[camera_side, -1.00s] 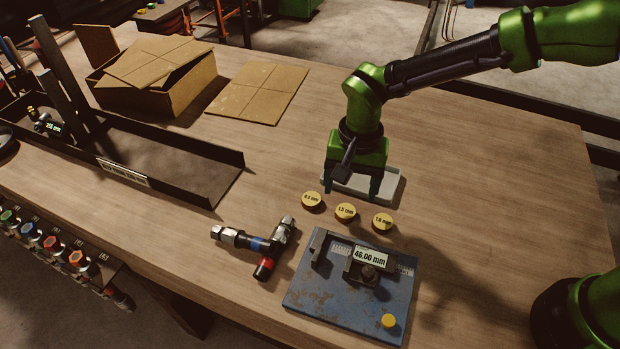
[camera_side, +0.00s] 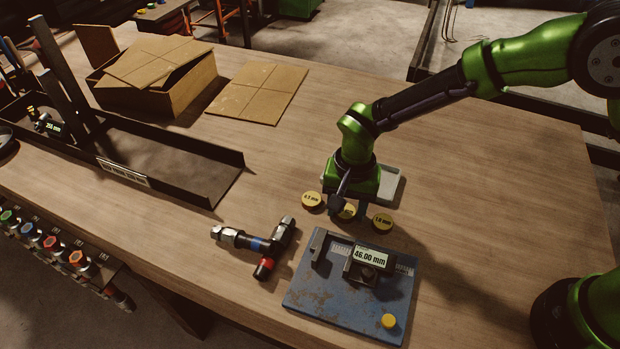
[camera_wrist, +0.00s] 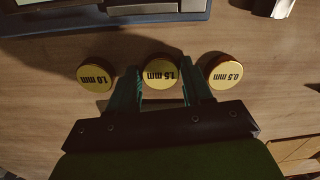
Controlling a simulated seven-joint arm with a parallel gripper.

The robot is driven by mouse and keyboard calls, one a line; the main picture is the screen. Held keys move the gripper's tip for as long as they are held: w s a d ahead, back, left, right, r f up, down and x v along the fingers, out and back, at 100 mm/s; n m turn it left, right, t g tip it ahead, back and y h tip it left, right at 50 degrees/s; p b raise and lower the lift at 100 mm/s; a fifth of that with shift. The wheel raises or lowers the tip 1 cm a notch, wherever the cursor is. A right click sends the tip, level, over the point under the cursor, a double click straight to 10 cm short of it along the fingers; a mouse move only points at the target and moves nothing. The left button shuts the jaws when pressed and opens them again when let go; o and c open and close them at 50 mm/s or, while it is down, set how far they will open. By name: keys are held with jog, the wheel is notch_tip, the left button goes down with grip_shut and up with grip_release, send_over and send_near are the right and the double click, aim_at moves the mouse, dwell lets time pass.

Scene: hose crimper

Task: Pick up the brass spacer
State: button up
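Three round yellow-topped brass spacers stand in a row on the bench. In the wrist view they read 1.0 mm (camera_wrist: 96,74), 1.5 mm (camera_wrist: 160,72) and 0.5 mm (camera_wrist: 224,71). The side view shows the 0.5 mm spacer (camera_side: 311,200) at left, the middle spacer (camera_side: 348,212) partly hidden by my gripper, and the 1.0 mm spacer (camera_side: 383,222) at right. My gripper (camera_wrist: 161,86) is open and low over the middle spacer, with one finger on each side of it. I cannot tell whether the fingers touch it.
A blue plate (camera_side: 300,297) with a gauge reading 46.00 mm (camera_side: 369,257) stands in front. A hose fitting (camera_side: 255,243) lies to its left. A pale tray (camera_side: 394,190) is behind my gripper. A black trough (camera_side: 205,190) and cardboard box (camera_side: 185,90) are at left. The bench's right side is clear.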

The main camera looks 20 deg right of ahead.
jog(key=c, duration=0.7)
